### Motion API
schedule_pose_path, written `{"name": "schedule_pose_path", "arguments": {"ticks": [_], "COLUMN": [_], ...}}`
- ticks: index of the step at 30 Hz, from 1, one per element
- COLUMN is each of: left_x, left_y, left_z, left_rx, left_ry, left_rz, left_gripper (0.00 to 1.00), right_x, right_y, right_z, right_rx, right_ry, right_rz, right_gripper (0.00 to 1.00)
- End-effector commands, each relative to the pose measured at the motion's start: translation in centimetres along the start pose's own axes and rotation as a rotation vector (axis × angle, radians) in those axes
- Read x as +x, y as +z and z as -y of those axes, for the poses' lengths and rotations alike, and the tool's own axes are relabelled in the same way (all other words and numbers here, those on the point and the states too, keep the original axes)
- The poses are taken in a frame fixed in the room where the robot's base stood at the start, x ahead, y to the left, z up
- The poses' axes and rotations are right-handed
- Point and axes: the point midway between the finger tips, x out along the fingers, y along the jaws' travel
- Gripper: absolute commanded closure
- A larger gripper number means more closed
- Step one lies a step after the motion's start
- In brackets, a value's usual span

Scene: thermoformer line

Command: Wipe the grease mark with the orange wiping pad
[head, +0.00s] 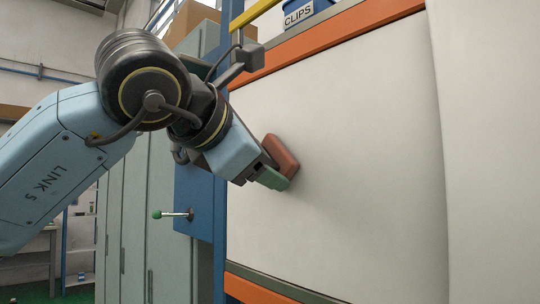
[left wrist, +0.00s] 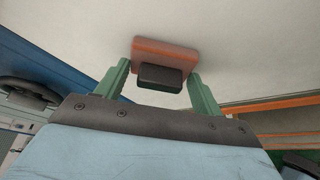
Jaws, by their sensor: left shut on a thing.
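The orange wiping pad (head: 281,154) is at the white panel (head: 345,150), its face against or very close to the surface. My left gripper (head: 268,174) is shut on the pad's dark grip block. In the left wrist view the green fingers of the left gripper (left wrist: 160,84) stand on either side of the dark block, with the orange pad (left wrist: 166,52) beyond it against the panel (left wrist: 240,45). No grease mark can be made out on the visible panel; the pad and gripper hide part of it. My right gripper is not in view.
Orange rails (head: 340,37) run above and below the panel. A blue CLIPS bin (head: 302,12) sits at the top. A blue plate with a green-knobbed lever (head: 172,214) is left of the panel. The panel right of the pad is clear.

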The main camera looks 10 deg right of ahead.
Motion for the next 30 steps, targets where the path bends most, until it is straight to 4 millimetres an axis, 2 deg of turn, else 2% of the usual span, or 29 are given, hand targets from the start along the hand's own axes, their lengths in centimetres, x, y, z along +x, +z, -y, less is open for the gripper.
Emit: {"name": "schedule_pose_path", "arguments": {"ticks": [18,30], "left_x": [1.4,0.9], "left_y": [-2.5,-2.9], "left_z": [-2.9,-2.9], "left_rx": [-0.001,-0.001], "left_ry": [0.001,0.002], "left_rz": [-0.001,0.0], "left_gripper": [0.51,0.51], "right_x": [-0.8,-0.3], "right_y": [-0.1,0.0], "right_z": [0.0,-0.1], "right_rx": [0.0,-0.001], "right_ry": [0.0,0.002], "right_rz": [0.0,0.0], "right_gripper": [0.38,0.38]}}
